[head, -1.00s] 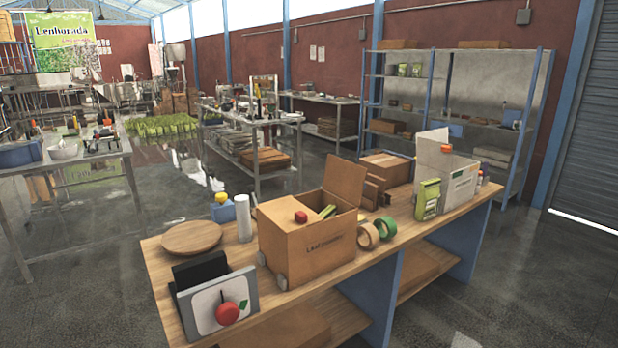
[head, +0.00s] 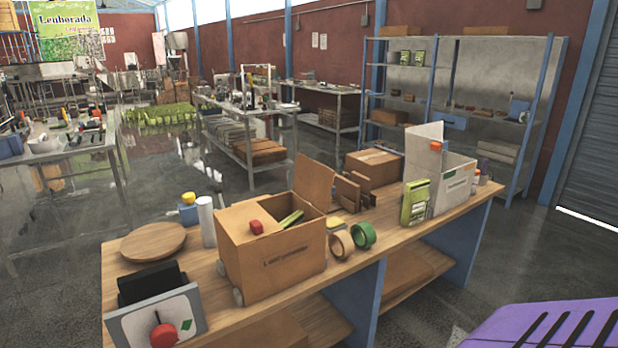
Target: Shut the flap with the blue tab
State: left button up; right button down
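A cardboard box (head: 285,265) with dark lettering on its front stands on the wooden bench, its top partly open. One brown flap (head: 314,181) stands up at its back right. A red tab (head: 256,227) sits on the left part of its top, which looks flat. A green strip (head: 291,219) shows in the opening; I cannot tell what it is. A white box (head: 455,188) at the bench's right end has a raised panel (head: 424,150) with an orange tab (head: 436,146). I cannot make out a blue tab on either box. Neither gripper is in view.
The bench (head: 400,247) also bears a round board (head: 153,242), a white roll (head: 206,222), a blue bottle (head: 188,213), tan tape (head: 341,244), green tape (head: 363,236), a green-yellow carton (head: 415,203) and a panel with a red knob (head: 163,335). Dark floor lies open around it.

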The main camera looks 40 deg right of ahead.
aim_at(313, 180)
jog(key=l+u, duration=0.2)
jog(key=l, duration=0.85)
jog(key=k+l, duration=0.1)
jog(key=l, duration=1.35)
jog(key=k+l+u, duration=0.1)
jog(key=l, duration=0.6)
jog(key=k+l, duration=0.15)
jog(key=l, duration=0.15)
jog(key=k+l, duration=0.15)
jog(key=l, duration=0.15)
jog(key=k, duration=0.45)
